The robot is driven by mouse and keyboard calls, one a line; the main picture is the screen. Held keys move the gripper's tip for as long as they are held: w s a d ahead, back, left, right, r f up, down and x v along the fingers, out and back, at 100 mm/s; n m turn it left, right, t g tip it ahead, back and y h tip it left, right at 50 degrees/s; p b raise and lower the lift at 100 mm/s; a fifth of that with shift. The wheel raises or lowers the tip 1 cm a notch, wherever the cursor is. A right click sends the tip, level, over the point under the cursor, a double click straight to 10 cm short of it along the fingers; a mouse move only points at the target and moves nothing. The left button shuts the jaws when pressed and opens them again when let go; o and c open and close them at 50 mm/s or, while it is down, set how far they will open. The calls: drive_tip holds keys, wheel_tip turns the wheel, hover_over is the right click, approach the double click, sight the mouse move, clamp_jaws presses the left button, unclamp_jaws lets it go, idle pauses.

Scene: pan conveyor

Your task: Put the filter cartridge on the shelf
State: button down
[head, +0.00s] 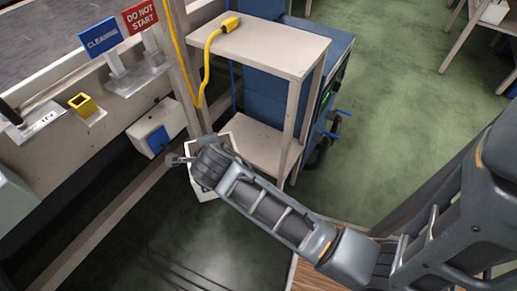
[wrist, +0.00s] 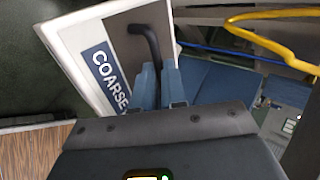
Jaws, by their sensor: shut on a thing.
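The filter cartridge (wrist: 78,35) is a white-framed panel with a dark face, a blue label reading COARSE and a black bar handle. My gripper (wrist: 161,85) is shut on that handle in the wrist view, and the panel appears tilted there. In the head view, white parts of the cartridge (head: 201,190) show around my wrist, which hides the rest and the fingers. The shelf (head: 268,46) is a beige stand with a top board and a lower board (head: 258,147). The cartridge appears in front of the lower board's left side; I cannot tell whether they touch.
A yellow cable (head: 198,72) hangs from a plug (head: 229,24) on the shelf top, down beside the post. A blue cart (head: 327,75) stands behind the shelf. Cleaning (head: 99,38) and DO NOT START (head: 139,16) signs stand on the left ledge. Green floor is open at right.

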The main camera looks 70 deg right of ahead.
drive_tip(key=shift+s+d+f+m+g, duration=0.1)
drive_tip(key=shift+s+d+m+g, duration=0.15)
drive_tip(key=shift+d, duration=0.3)
drive_tip(key=shift+s+d+m+g, duration=0.15)
drive_tip(key=shift+s+d+m, duration=0.1)
drive_tip(key=shift+d, duration=0.25)
drive_tip(key=s+d, duration=0.4)
drive_tip(key=d, duration=1.4)
wheel_tip(320, 180, down, 7)
drive_tip(key=b, duration=0.3)
drive_tip(key=shift+s+d, duration=0.2)
drive_tip(key=shift+d, duration=0.15)
drive_tip(key=shift+f, duration=0.1)
